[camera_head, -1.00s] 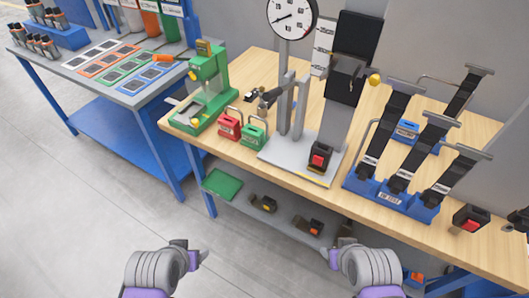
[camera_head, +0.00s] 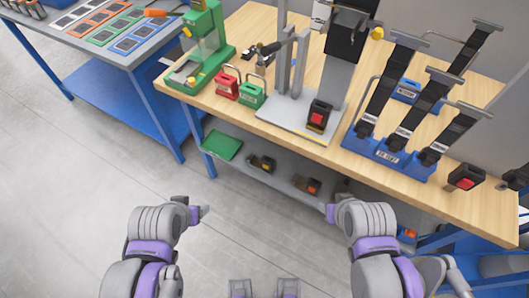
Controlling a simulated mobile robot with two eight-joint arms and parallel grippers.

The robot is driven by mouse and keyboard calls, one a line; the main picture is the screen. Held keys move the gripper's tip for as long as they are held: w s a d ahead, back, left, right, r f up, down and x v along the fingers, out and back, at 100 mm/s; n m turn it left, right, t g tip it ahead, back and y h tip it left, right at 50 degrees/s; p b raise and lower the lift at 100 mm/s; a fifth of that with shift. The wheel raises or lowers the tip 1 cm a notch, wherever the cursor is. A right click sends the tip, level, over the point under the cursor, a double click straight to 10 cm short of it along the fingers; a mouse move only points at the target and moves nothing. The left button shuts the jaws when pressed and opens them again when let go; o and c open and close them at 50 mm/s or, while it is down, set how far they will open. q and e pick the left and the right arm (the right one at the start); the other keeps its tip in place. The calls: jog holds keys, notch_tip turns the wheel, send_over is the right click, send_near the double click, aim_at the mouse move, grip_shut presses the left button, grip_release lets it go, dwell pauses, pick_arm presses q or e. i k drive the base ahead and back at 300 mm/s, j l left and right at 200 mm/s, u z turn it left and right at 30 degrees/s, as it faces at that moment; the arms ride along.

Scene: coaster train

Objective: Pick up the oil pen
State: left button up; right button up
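I cannot make out an oil pen for certain in this view. My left gripper (camera_head: 198,213) hangs over the floor in front of the wooden workbench (camera_head: 262,30), apart from everything on it. My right gripper (camera_head: 331,213) is at the same height to the right, in front of the bench's lower shelf. Both are seen from behind and are small, so their finger gaps do not show clearly. Nothing is visible in either one.
The bench carries a green press (camera_head: 207,45), red (camera_head: 227,84) and green (camera_head: 251,95) padlock-like blocks, a grey stand (camera_head: 300,115) and a blue rack (camera_head: 388,157) with black straps. A blue table (camera_head: 110,50) stands left. Open floor lies in front.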

aim_at(260, 58)
jog(key=i+j+z, duration=0.1)
jog(key=j, duration=0.35)
jog(key=i+j+z, duration=0.1)
jog(key=j, duration=0.4)
jog(key=i+j+z, duration=0.1)
jog(key=j, duration=0.4)
jog(key=i+j, duration=0.2)
jog(key=i+j+z, duration=0.1)
jog(key=j, duration=0.3)
jog(key=i+j+z, duration=0.1)
jog(key=i+j, duration=0.3)
jog(key=j, duration=0.2)
